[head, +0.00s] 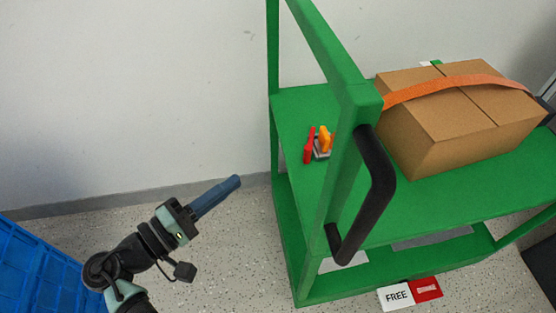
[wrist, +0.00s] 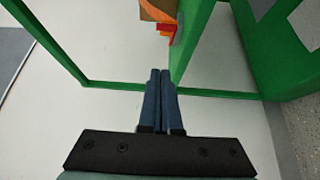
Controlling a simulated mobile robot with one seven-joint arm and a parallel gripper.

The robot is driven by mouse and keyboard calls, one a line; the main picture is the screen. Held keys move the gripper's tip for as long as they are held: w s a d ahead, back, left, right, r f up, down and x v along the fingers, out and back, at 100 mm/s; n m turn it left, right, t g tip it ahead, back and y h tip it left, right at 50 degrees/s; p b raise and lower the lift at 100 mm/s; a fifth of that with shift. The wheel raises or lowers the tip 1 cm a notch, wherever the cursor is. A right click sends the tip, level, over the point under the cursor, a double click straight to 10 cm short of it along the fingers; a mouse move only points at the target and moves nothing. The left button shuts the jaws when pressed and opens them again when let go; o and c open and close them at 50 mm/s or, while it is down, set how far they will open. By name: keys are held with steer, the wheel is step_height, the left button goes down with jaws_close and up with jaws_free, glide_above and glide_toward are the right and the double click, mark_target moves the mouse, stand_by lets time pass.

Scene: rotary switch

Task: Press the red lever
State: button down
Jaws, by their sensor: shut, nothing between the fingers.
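The red lever (head: 309,146) stands upright on the green cart's top shelf, at its left end. Next to it is an orange part (head: 325,138) on a small grey base (head: 322,152). In the wrist view a red piece (wrist: 165,28) shows beyond the fingertips, partly cut off by a green post; I cannot tell its shape. My gripper (head: 238,181) is shut and empty, with blue fingers. In the head view it is left of the cart and apart from the lever. It also shows in the wrist view (wrist: 160,72).
The green cart (head: 400,197) has an upright frame with a black handle (head: 378,190) beside the lever. A cardboard box (head: 440,145) with an orange strap sits on its shelf. A blue crate (head: 35,270) is at lower left. A FREE sign (head: 397,295) hangs low on the cart.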

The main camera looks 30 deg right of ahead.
steer(key=b, duration=0.3)
glide_toward(305, 152)
steer(key=w+d, duration=0.3)
steer(key=w, duration=0.2)
steer(key=shift+s+d+f+b, duration=0.2)
steer(key=shift+s+d, duration=0.3)
steer(key=shift+d, duration=0.3)
steer(key=shift+s+d+f+b, duration=0.1)
steer(key=shift+s+d+b, duration=0.1)
steer(key=shift+s+d, duration=0.45)
steer(key=shift+w+d+r, duration=0.1)
steer(key=shift+w+d, duration=0.05)
steer(key=shift+w, duration=0.05)
steer(key=t+p, duration=0.1)
steer(key=s+d+n+p, duration=0.1)
steer(key=p, duration=0.1)
steer(key=shift+s+r+t+y, duration=0.2)
steer(key=shift+t+y, duration=0.1)
steer(key=shift+t, duration=0.1)
steer(key=shift+s+d+f+p, duration=0.25)
steer(key=shift+s+d+p, duration=0.45)
steer(key=shift+d, duration=0.25)
steer(key=shift+a, duration=0.1)
